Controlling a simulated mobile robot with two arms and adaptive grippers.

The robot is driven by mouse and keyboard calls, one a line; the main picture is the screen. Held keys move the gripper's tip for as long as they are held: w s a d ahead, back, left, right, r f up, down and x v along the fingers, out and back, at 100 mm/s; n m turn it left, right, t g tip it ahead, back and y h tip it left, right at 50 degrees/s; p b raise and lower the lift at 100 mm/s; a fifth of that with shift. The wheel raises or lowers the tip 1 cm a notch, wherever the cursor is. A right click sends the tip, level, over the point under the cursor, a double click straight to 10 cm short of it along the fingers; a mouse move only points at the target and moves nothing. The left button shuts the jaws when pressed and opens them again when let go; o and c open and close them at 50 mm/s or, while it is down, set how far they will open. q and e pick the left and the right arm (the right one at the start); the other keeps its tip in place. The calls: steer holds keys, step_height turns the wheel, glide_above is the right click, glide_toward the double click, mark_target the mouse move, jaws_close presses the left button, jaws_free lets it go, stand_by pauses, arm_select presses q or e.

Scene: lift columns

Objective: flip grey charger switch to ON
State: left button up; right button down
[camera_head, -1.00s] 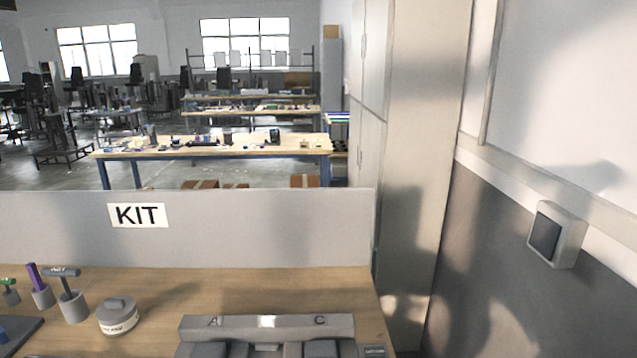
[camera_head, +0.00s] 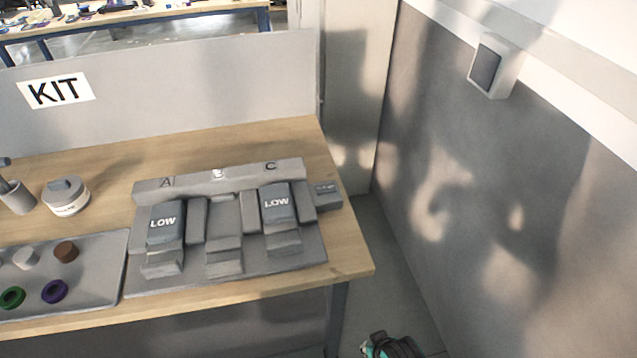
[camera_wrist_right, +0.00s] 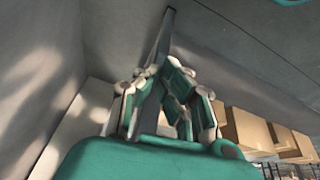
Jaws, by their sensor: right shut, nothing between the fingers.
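A wall switch (camera_head: 497,66) with a dark grey rocker in a light housing is on the right wall. A grey station (camera_head: 219,175) marked A, B and C sits on the bench, with "LOW" on the blocks under A and C. A small dark grey box (camera_head: 326,195) with an unreadable label is at its right end. I cannot tell which of these is the charger switch; no ON mark is readable. Part of my right arm or gripper shows low in the head view, below the bench edge. My right gripper (camera_wrist_right: 163,72) is shut and empty in the wrist view. My left gripper is out of view.
The wooden bench (camera_head: 347,250) ends at the right, with floor between it and the wall. A grey panel marked KIT (camera_head: 200,85) stands behind it. A tray (camera_head: 95,265) with coloured rings and a lidded round pot (camera_head: 68,196) are at left. Cardboard boxes (camera_wrist_right: 250,130) show in the wrist view.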

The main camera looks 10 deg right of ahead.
mark_target(319, 191)
step_height(319, 191, up, 14)
steer(key=w+t, duration=0.1)
steer(key=w, duration=0.1)
steer(key=w+r+t, duration=0.1)
steer(key=w+r, duration=0.2)
steer(key=w+a+r+m+t, duration=0.1)
steer(key=w+r+t, duration=0.1)
steer(key=w+r, duration=0.1)
steer(key=w+r+t+b, duration=0.1)
steer(key=w+r, duration=0.1)
steer(key=w, duration=0.1)
steer(key=shift+w+a+r+t, duration=0.25)
steer(key=shift+w+r+t, duration=0.05)
steer(key=shift+w+r, duration=0.1)
steer(key=w+a+r+t, duration=0.1)
steer(key=w, duration=0.1)
steer(key=w+a+r+t, duration=0.1)
steer(key=w+r, duration=0.1)
steer(key=w, duration=0.1)
steer(key=w+r+t, duration=0.1)
steer(key=w+r, duration=0.1)
steer(key=shift+w+a+m, duration=0.3)
steer(key=shift+a, duration=0.1)
steer(key=w+a+r+t, duration=0.2)
steer(key=w+r, duration=0.2)
steer(key=r, duration=0.1)
steer(key=shift+w+a, duration=0.2)
steer(key=shift+a, duration=0.05)
steer(key=shift+w, duration=0.15)
